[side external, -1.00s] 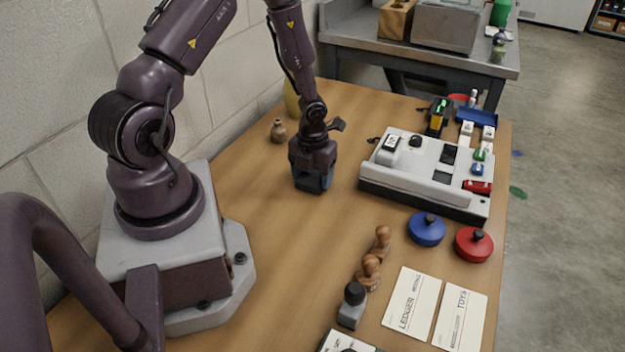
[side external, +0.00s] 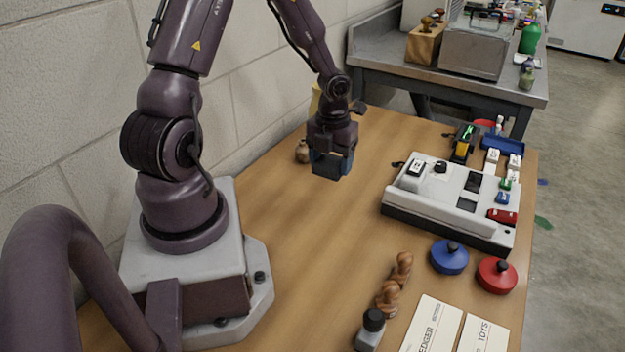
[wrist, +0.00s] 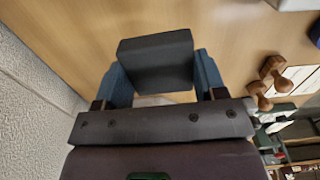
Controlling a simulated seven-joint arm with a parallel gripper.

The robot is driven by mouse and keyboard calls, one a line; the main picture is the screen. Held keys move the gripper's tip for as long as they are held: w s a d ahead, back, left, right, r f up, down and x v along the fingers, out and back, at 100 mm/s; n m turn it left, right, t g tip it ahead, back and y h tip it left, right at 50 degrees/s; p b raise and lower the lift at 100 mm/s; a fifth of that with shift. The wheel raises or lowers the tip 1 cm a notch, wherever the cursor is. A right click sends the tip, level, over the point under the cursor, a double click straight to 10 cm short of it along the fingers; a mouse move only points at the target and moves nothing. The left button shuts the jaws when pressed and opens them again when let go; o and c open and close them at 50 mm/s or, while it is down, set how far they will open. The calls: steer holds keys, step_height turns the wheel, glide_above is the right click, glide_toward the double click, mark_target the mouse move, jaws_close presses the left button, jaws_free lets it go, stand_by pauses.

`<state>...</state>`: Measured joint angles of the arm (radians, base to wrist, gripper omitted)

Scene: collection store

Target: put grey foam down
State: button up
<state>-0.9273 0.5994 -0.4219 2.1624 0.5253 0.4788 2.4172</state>
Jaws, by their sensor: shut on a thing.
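My gripper (side external: 331,165) is over the wooden table, toward its wall side, in the side view. In the wrist view, its two blue fingers (wrist: 157,80) are shut on the grey foam (wrist: 155,65), a dark grey block gripped by its left and right sides. The foam shows no contact with anything but the fingers.
A small brown vase (side external: 302,151) stands just left of my gripper, with a yellow item (side external: 315,100) behind. A white console (side external: 450,205) is to the right. Wooden stamps (side external: 394,285), blue (side external: 449,257) and red (side external: 497,275) round pieces stand nearer. Bare tabletop lies below and in front.

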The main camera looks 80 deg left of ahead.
steer(key=s+a+f+n, duration=0.1)
steer(key=s+a+n, duration=0.5)
steer(key=n, duration=1.1)
glide_toward(280, 181)
steer(key=shift+n, duration=0.3)
steer(key=shift+f, duration=3.45)
steer(key=shift+f, duration=0.1)
steer(key=o, duration=0.9)
